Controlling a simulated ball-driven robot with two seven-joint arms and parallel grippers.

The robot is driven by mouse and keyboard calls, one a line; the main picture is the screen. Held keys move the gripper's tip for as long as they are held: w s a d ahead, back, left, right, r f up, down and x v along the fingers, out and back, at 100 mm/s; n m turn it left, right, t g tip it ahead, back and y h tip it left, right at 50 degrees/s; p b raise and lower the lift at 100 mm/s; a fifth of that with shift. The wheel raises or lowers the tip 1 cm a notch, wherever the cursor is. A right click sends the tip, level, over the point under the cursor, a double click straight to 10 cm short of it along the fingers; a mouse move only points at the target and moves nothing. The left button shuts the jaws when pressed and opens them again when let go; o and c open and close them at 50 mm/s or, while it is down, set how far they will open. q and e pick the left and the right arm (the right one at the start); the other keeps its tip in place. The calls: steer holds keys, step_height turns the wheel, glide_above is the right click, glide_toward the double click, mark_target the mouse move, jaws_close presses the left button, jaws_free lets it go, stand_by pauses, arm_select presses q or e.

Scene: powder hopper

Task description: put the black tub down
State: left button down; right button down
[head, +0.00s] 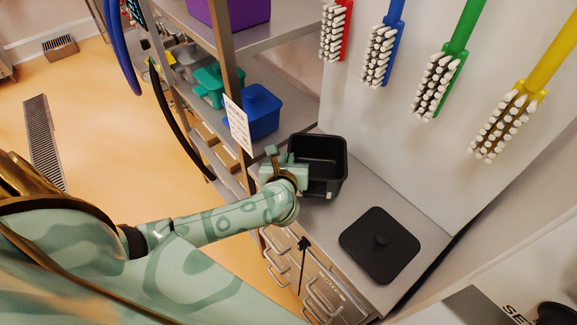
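The black tub (333,150) is open at the top and looks empty. It is at or just above the left part of the grey metal counter (345,207), and I cannot tell whether its base touches. My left gripper (287,169), pale green, is at the tub's left wall and appears shut on its rim. The fingertips are partly hidden by the hand and the tub wall. My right gripper is not in view.
A metal shelf rack with a blue tub (262,110), a green tub (211,84) and a purple tub (229,12) stands left of the counter. Several coloured brushes hang on the wall behind. Drawers (322,298) are under the counter. Bare counter lies between tub and lid.

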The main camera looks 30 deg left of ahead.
arm_select(q)
steer(key=shift+f, duration=1.05)
steer(key=shift+s+f, duration=0.1)
steer(key=shift+f, duration=0.1)
steer(key=c, duration=1.6)
jaws_free()
steer(key=shift+c, duration=0.2)
steer(key=shift+r, duration=0.2)
steer(key=v, duration=1.2)
steer(key=shift+r, duration=0.1)
